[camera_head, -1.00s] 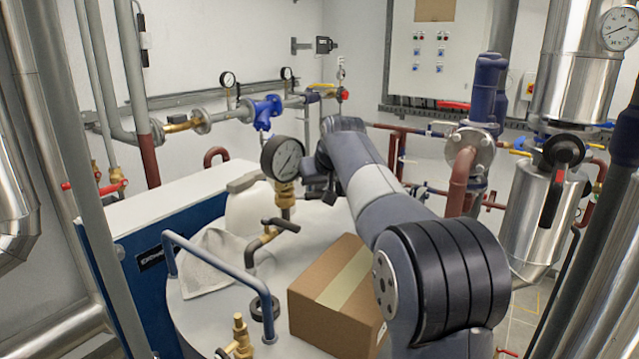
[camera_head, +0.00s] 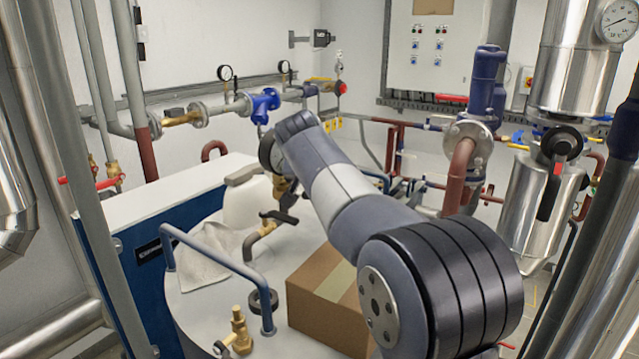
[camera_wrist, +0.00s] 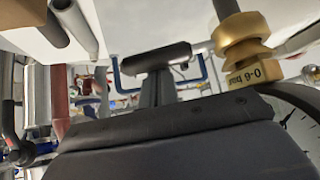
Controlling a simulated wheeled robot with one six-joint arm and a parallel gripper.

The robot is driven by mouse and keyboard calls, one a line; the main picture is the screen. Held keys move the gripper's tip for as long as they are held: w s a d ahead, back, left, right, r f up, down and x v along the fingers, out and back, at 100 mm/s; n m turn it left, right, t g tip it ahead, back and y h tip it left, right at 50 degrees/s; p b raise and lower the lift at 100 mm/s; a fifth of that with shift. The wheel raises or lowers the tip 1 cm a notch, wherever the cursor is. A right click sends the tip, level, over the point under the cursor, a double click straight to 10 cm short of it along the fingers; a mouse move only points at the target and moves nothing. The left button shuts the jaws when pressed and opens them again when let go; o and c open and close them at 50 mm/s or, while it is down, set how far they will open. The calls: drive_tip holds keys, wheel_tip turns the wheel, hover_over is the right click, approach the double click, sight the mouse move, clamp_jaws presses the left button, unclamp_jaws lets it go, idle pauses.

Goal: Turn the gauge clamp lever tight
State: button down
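The round pressure gauge (camera_head: 268,150) stands above the tank in the head view, partly covered by my arm. In the wrist view its dial edge (camera_wrist: 303,125) shows at the lower right, beside its brass stem (camera_wrist: 250,48) marked 0-6 bar. A black T-shaped handle (camera_head: 279,217) sits on a brass elbow below the gauge. My gripper's dark housing (camera_wrist: 190,140) fills the lower wrist view, close beside the gauge. A black bar (camera_wrist: 157,56) on a dark post shows beyond it; I cannot tell whether it is a lever or my finger. The fingertips are not clear.
A cardboard box (camera_head: 325,305) stands on the tank top below my arm. A blue rail (camera_head: 215,262), a white cloth (camera_head: 207,260) and a white canister (camera_head: 246,205) are to the left. Pipes with a blue valve (camera_head: 264,104) run behind the gauge.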

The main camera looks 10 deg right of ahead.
drive_tip(key=shift+s+a+f+b, duration=0.1)
drive_tip(key=shift+s+a+b, duration=0.2)
drive_tip(key=shift+s, duration=0.35)
drive_tip(key=shift+s+a+b, duration=0.1)
drive_tip(key=shift+s+a, duration=0.3)
drive_tip(key=shift+s, duration=0.2)
